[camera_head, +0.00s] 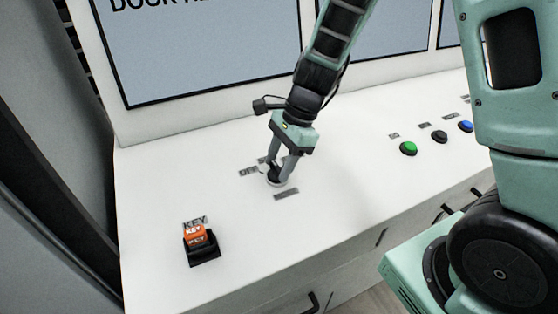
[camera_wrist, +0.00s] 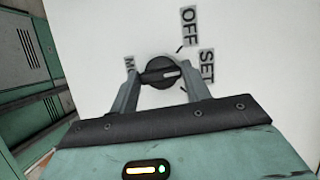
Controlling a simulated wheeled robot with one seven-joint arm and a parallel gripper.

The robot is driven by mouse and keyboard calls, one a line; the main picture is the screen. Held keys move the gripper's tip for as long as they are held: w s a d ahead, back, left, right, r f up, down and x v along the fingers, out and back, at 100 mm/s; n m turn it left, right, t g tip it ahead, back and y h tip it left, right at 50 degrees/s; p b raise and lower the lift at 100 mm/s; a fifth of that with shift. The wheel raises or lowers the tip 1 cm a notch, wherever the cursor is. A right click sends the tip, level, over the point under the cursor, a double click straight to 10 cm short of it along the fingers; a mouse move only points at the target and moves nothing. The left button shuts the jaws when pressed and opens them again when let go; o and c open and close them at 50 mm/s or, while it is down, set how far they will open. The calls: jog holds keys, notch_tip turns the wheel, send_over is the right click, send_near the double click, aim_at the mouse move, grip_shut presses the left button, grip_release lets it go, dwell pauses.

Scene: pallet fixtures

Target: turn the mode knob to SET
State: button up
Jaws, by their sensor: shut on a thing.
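The mode knob (camera_wrist: 160,73) is a round black knob with a raised grip bar and a white line on it. In the wrist view the white line points right, between the tick near the OFF label (camera_wrist: 189,28) and the tick near the SET label (camera_wrist: 207,66). My gripper (camera_wrist: 161,76) is shut on the knob, one finger at each end of the bar. In the head view my gripper (camera_head: 281,171) reaches down onto the knob (camera_head: 273,176), which the fingers partly hide. The MODE label is mostly hidden behind the left finger in the wrist view.
An orange key switch (camera_head: 197,236) on a black base sits at the front left of the white console (camera_head: 155,190). Green (camera_head: 408,148), black (camera_head: 440,137) and blue (camera_head: 466,126) buttons stand to the right. Screens (camera_head: 200,50) rise behind. The console top around the knob is clear.

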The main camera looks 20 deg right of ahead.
jog(key=shift+m, duration=0.4)
jog(key=o, duration=1)
jog(key=shift+r, duration=0.1)
jog(key=b+v, duration=0.1)
jog(key=v, duration=1.6)
jog(key=shift+s+d, duration=0.2)
jog(key=shift+s, duration=0.1)
